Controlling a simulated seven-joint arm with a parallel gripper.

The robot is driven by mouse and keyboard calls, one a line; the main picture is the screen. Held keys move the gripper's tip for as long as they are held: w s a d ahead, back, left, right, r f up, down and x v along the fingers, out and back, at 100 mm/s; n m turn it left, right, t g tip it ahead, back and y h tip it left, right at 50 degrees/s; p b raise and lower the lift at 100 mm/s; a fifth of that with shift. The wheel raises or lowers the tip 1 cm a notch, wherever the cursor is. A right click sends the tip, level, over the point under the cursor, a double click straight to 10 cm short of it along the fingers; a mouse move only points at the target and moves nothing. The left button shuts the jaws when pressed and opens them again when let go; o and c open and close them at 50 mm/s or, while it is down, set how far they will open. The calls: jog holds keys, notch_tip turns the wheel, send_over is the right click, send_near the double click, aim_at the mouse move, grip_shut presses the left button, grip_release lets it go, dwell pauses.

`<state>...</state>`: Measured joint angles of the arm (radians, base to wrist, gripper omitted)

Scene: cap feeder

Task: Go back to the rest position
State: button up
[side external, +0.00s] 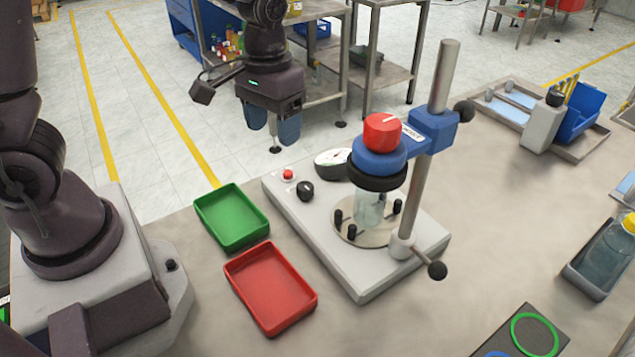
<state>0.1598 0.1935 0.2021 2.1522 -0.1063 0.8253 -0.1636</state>
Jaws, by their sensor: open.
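My gripper (272,126) hangs in the upper middle of the side view, fingers pointing down. Its two blue-grey fingers are apart with nothing between them. It is in the air, left of and apart from the capping machine (330,237). The machine has a grey base, a steel column and a blue head with a red knob (382,131). A clear container (369,208) stands under the head among black pegs; its top is hidden by the black ring.
A green tray (231,216) and a red tray (270,287) lie on the table left of the machine. At the right are a bottle with a yellow cap (609,252) in a holder, a blue bin (582,110) and a dark plate with a green ring (534,335).

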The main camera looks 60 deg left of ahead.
jog(key=s+r+m+t, duration=0.3)
jog(key=s+r+t, duration=0.2)
jog(key=s+r, duration=0.6)
notch_tip(320, 180, up, 2)
jog(key=shift+s+r+t+y, duration=0.1)
jog(key=shift+s+t+y, duration=0.2)
jog(key=shift+s+t, duration=0.1)
